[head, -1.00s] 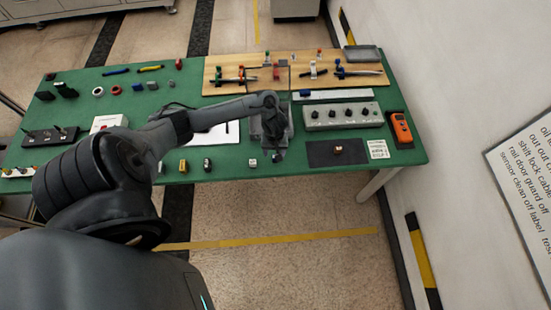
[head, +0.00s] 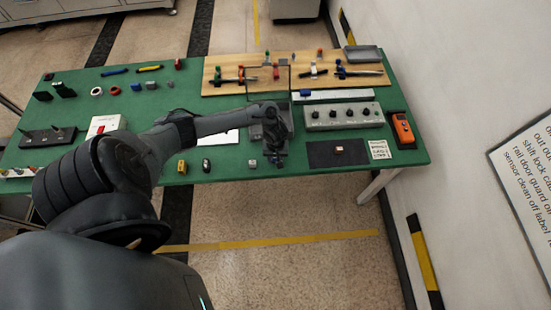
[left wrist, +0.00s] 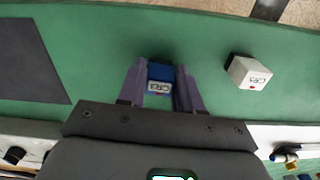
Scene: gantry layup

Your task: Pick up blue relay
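The blue relay (left wrist: 160,78) is a small blue block with a white printed label and a small red mark. In the left wrist view it stands between the two purple-grey fingers of my left gripper (left wrist: 161,82). The fingers flank it closely on both sides; whether they press on it cannot be told. In the head view my left gripper (head: 279,160) is low over the front edge area of the green table (head: 225,175), and mostly hides the relay. My right gripper is not in view.
A white relay (left wrist: 248,71) stands close beside, also seen in the head view (head: 253,164). A dark mat (head: 325,154) lies to the right. The table's front edge is close.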

